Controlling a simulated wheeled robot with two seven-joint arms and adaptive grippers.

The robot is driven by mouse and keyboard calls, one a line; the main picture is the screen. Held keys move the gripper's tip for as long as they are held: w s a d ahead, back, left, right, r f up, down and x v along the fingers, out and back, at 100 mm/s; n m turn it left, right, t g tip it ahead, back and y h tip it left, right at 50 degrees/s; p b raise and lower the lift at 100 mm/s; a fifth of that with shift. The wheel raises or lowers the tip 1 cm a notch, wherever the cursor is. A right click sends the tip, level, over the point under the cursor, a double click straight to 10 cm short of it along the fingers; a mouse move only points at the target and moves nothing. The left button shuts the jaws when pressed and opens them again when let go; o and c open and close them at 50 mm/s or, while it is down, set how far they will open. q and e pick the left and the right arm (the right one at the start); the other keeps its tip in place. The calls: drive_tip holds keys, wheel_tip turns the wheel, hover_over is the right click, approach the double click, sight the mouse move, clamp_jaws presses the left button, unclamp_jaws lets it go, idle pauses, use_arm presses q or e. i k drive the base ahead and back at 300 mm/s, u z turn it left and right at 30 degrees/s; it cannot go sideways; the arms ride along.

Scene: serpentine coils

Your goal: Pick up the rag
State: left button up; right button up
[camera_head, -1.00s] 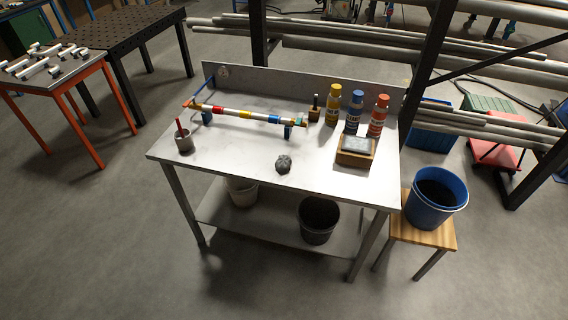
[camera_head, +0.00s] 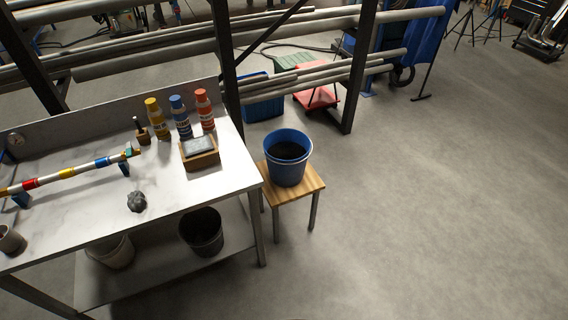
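A small crumpled dark grey rag (camera_head: 137,201) lies on the light metal workbench (camera_head: 190,215), near its front edge. It sits in front of a banded pipe (camera_head: 75,171) held on blue supports. Neither of my grippers shows in the view, so I cannot see how they stand.
A wooden box (camera_head: 200,152) and several bottles (camera_head: 180,116) stand at the bench's back right. A blue bucket (camera_head: 287,160) sits on a wooden stool (camera_head: 312,186) right of the bench. A dark bucket (camera_head: 203,233) is on the lower shelf. Floor at right is clear.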

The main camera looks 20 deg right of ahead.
sight(136, 201)
drive_tip(key=z, duration=0.1)
drive_tip(key=k, duration=0.4)
drive_tip(key=u, duration=0.95)
drive_tip(key=i, duration=0.65)
drive_tip(key=z, duration=0.55)
drive_tip(key=i, duration=0.7)
drive_tip(key=z, duration=0.75)
